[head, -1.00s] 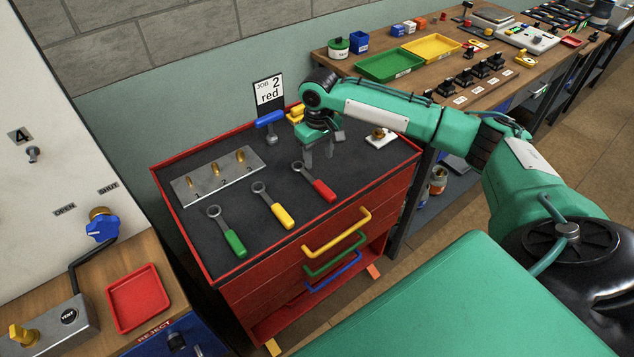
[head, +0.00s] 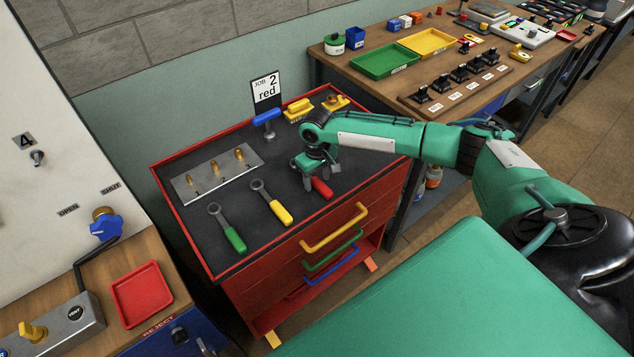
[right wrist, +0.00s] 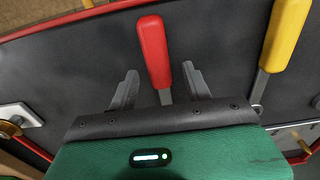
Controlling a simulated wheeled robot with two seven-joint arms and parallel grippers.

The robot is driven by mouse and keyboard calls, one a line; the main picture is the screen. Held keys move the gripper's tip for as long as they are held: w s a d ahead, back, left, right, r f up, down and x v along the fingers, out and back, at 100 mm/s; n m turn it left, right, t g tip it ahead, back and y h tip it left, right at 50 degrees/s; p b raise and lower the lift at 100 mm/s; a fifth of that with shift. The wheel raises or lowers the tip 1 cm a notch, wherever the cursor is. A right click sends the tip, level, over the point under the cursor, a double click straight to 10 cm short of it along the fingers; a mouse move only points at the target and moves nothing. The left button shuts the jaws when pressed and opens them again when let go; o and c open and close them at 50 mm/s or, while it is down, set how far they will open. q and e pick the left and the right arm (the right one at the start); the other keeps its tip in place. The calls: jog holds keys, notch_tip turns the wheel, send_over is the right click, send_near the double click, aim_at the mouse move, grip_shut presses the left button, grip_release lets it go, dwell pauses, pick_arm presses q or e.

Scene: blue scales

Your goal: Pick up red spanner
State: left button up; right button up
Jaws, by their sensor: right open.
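The red spanner (head: 321,187) lies on the dark top of the red tool cabinet, its ring end hidden behind my right gripper in the head view. In the right wrist view its red handle (right wrist: 153,50) points up the picture, and its metal shank runs down between the fingers. My right gripper (head: 308,182) is over the spanner's ring-end half. In the right wrist view my right gripper (right wrist: 160,85) is open, with one finger on each side of the spanner and gaps showing. My left gripper is not in view.
The yellow spanner (head: 277,209) and green spanner (head: 234,238) lie to the left on the cabinet top. A metal plate with brass pegs (head: 190,190), a blue-handled tool (head: 267,118) and a "JOB 2 red" card (head: 266,90) stand behind. The cabinet's red rim (head: 172,220) borders the top.

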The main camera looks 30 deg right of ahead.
grip_shut()
jog(key=shift+r, duration=0.1)
